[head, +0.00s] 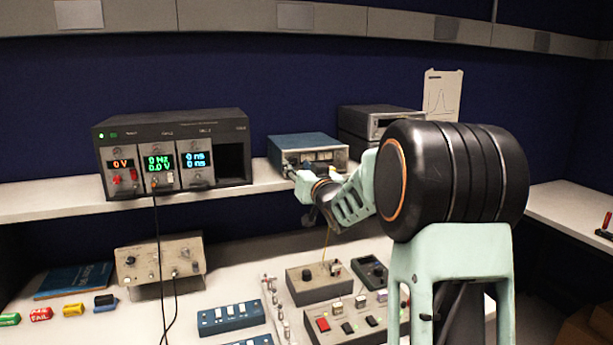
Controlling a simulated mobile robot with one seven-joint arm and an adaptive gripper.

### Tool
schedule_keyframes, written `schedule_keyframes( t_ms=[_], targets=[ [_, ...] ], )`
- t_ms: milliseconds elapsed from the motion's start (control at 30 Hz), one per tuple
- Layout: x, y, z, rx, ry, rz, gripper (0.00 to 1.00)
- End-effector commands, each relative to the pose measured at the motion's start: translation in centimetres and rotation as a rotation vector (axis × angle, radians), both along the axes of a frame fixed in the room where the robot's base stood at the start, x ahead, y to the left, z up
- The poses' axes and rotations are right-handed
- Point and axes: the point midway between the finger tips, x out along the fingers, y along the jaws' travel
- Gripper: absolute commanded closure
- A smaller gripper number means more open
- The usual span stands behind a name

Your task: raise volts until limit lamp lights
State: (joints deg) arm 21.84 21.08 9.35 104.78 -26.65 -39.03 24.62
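A blue bench instrument (303,141) with small dials on its front stands on the shelf. A dark modular rack (174,123) stands left of it. Its orange display (121,164) reads 0 V, its green display (159,162) reads 0 Hz and 0.0 V, and its blue display (196,161) reads 0 ns twice. A small green light glows at the rack's upper left. I cannot tell which light is the limit lamp. My gripper (301,184) is at the blue instrument's lower front, partly covering it. Whether it touches a knob, or is open or shut, is unclear.
A beige box (160,262) with knobs sits on the bench below the shelf (50,205). Blue switch boxes (230,317), grey control boxes (322,283) and coloured blocks (74,310) lie around. A black cable (161,265) hangs from the rack. Dark stacked instruments (365,123) stand behind my arm.

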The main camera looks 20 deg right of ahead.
Motion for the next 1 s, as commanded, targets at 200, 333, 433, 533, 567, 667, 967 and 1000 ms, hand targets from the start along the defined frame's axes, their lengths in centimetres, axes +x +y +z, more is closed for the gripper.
schedule_keyframes(
  t_ms=[200, 333, 433, 533, 567, 667, 967, 1000],
  targets=[
    [-4.2, -0.3, 0.0, 0.0, -0.001, -0.002, 0.65],
    [-6.6, -0.4, -0.1, -0.001, -0.001, -0.001, 0.65],
    [-8.2, -0.5, -0.1, 0.0, -0.001, -0.001, 0.65],
    [-9.4, -0.6, -0.2, 0.0, 0.0, -0.002, 0.65],
    [-9.6, -0.6, -0.2, 0.0, 0.0, -0.001, 0.65],
    [-10.2, -0.6, -0.2, 0.0, -0.001, 0.0, 0.65],
    [-10.4, -0.6, -0.2, 0.0, -0.001, 0.0, 0.65],
    [-10.4, -0.6, -0.2, 0.0, 0.0, 0.0, 0.65]
  ],
)
